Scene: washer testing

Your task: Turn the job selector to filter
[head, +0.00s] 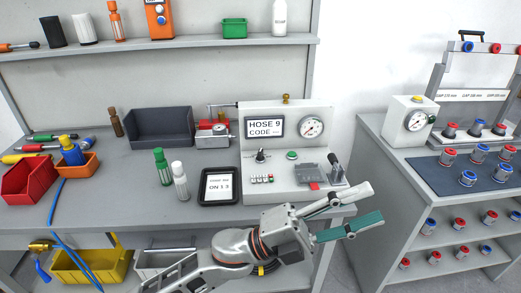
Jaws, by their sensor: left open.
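The test console (318,128) stands on the grey bench. A black knob (260,156), which looks like the job selector, is on the left of its front, below the display (263,129). Any labels around the knob are too small to read, so I cannot tell its setting. My left gripper (372,203) is open and empty, its fingers spread to the right, in front of the console's lower right corner. It is well apart from the knob. My right gripper is not in view.
A gauge (311,127), a green button (291,155) and a black lever (334,161) are on the console. A dark tablet (205,188) and green (162,167) and white (180,181) bottles stand left of it. A second bench (378,158) is at right.

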